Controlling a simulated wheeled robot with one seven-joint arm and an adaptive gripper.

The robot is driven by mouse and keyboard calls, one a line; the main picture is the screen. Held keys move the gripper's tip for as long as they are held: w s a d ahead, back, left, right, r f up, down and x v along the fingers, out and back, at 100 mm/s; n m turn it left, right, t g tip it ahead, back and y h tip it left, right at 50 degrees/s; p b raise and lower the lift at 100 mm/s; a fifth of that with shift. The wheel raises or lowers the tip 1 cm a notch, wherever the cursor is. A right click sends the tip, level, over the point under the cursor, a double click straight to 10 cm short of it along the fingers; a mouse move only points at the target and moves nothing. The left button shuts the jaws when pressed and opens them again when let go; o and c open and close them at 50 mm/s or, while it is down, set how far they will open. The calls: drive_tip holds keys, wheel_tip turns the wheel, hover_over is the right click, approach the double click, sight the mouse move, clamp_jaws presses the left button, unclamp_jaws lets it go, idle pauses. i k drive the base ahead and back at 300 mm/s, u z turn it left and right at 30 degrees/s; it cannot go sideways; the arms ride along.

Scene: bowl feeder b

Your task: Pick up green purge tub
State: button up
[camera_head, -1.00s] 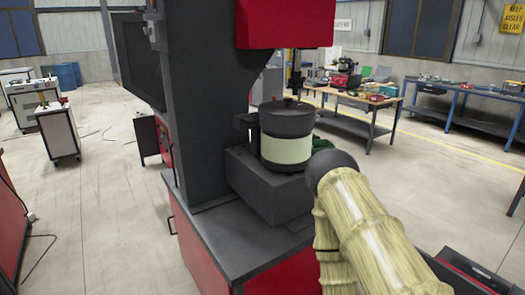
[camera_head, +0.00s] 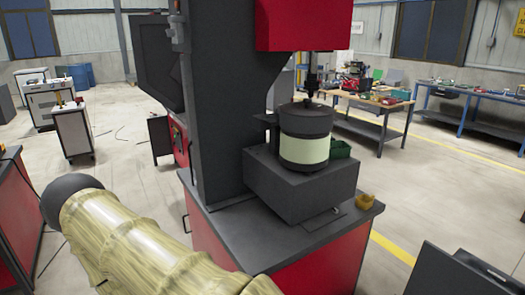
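A dark green tub (camera_head: 341,150) shows just right of the drum-shaped bowl feeder (camera_head: 304,148) on the red and black machine. The feeder hides its left part. I cannot tell exactly what it rests on. My arm, with a black rounded joint, reaches in at the lower left, well apart from the tub. My gripper is not in view.
The feeder stands on a grey block (camera_head: 300,190) on the machine's dark top (camera_head: 248,238). A small yellow-orange thing (camera_head: 366,201) sits at its right corner. A black monitor-like panel (camera_head: 458,272) stands lower right. Workbenches (camera_head: 368,128) are behind.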

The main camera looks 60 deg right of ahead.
sight(334, 150)
drive_tip(key=u, duration=0.4)
drive_tip(key=k, duration=1.25)
drive_tip(key=z, duration=1.55)
